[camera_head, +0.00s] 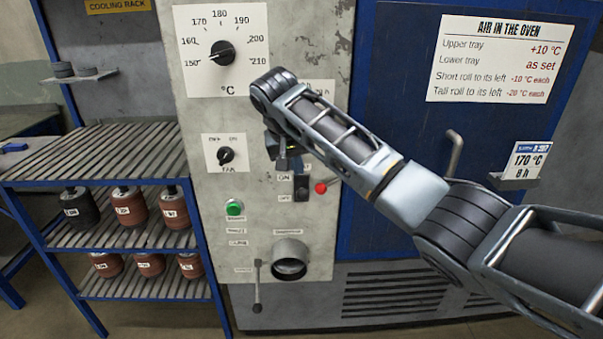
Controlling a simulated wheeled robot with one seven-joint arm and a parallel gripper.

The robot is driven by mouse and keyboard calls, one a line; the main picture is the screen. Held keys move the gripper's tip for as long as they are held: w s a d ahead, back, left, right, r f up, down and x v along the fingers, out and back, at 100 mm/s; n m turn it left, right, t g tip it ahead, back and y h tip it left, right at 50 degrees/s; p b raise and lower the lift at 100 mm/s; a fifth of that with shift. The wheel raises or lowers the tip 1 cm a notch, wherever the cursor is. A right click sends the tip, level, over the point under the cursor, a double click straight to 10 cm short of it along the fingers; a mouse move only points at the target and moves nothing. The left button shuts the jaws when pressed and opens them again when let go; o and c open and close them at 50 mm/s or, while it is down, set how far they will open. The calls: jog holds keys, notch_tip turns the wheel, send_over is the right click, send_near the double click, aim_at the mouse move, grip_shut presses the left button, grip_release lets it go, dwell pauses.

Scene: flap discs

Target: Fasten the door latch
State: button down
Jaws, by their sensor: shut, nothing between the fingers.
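The oven's blue door (395,60) stands to the right of the grey control panel and looks closed against its frame. A lever with a red ball end (321,188) sits near the door's left edge, its rod running up to the right behind my arm. I cannot tell whether it is the latch or how it is set. A grey handle (454,152) stands out from the door farther right. My gripper (285,163) is shut and empty, pointing down in front of the panel, left of and above the red ball and apart from it.
The panel carries a temperature dial (222,53), a fan knob (226,155), a black on/off switch (301,188) just below my gripper, a green button (234,207) and a round port (289,258). A cooling rack (95,155) with several rolls stands left.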

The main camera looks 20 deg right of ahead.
jog(key=b+v, duration=0.1)
jog(key=v, duration=0.6)
jog(key=shift+a, duration=0.4)
jog(key=shift+w+d, duration=0.1)
jog(key=shift+d, duration=0.05)
